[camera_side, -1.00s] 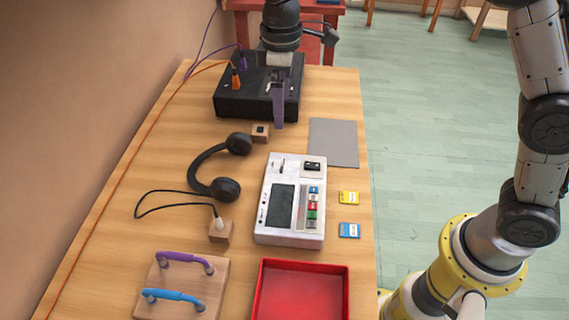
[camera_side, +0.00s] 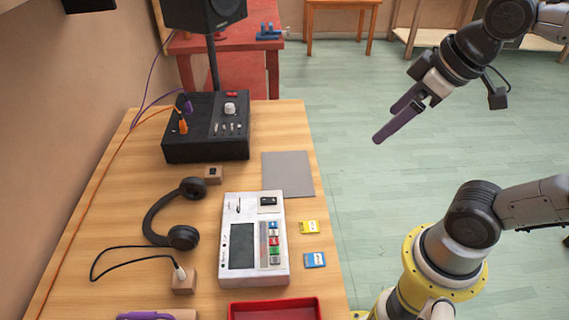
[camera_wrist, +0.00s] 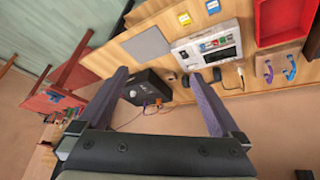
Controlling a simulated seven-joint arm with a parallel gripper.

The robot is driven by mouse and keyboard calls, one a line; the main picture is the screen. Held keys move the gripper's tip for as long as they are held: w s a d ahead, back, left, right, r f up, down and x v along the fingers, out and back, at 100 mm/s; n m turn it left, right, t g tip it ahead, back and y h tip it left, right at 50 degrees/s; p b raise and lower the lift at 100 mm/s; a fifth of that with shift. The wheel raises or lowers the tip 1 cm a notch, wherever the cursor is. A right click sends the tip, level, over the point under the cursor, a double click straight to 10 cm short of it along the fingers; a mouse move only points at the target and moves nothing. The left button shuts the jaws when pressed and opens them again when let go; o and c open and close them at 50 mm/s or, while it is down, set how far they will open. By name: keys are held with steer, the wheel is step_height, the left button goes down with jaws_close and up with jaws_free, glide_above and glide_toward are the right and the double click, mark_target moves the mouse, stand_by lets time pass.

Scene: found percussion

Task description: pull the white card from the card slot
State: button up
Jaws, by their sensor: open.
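The white device (camera_side: 254,240) lies on the wooden table, with a dark screen and a column of coloured buttons. It also shows in the wrist view (camera_wrist: 208,47). A short thin dark mark shows at its upper left; I cannot tell whether this is the card slot. I cannot make out a white card, white on white at this size. My gripper (camera_side: 386,124) is open and empty, raised off the right side of the table over the floor, well apart from the device. Its two purple fingers also show apart in the wrist view (camera_wrist: 156,75).
A yellow card (camera_side: 310,227) and a blue card (camera_side: 315,260) lie right of the device. A grey mat (camera_side: 288,174) lies behind it. A black box (camera_side: 206,142) with cables, headphones (camera_side: 160,212) and a red tray (camera_side: 274,311) surround it. A black speaker (camera_side: 206,12) stands tall behind.

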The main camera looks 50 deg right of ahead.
steer(key=shift+m, duration=0.6)
steer(key=f, duration=0.1)
steer(key=s+f, duration=0.2)
steer(key=shift+s+f, duration=0.25)
steer(key=shift+f, duration=0.45)
steer(key=shift+c, duration=1.1)
steer(key=shift+w+r, duration=0.1)
steer(key=shift+w, duration=0.05)
steer(key=shift+c, duration=1.2)
steer(key=shift+n, duration=0.5)
steer(key=shift+c, duration=1.1)
steer(key=r+n, duration=0.1)
steer(key=n, duration=0.1)
steer(key=w+r+n, duration=0.1)
steer(key=n, duration=0.1)
steer(key=shift+r, duration=0.3)
steer(key=shift+c, duration=1.4)
steer(key=w+r+n, duration=0.3)
steer(key=w+n, duration=0.1)
steer(key=n, duration=0.1)
steer(key=n+g, duration=0.6)
steer(key=n, duration=1)
glide_above(238, 200)
step_height(238, 200, down, 13)
step_height(238, 200, down, 14)
steer(key=shift+r, duration=0.2)
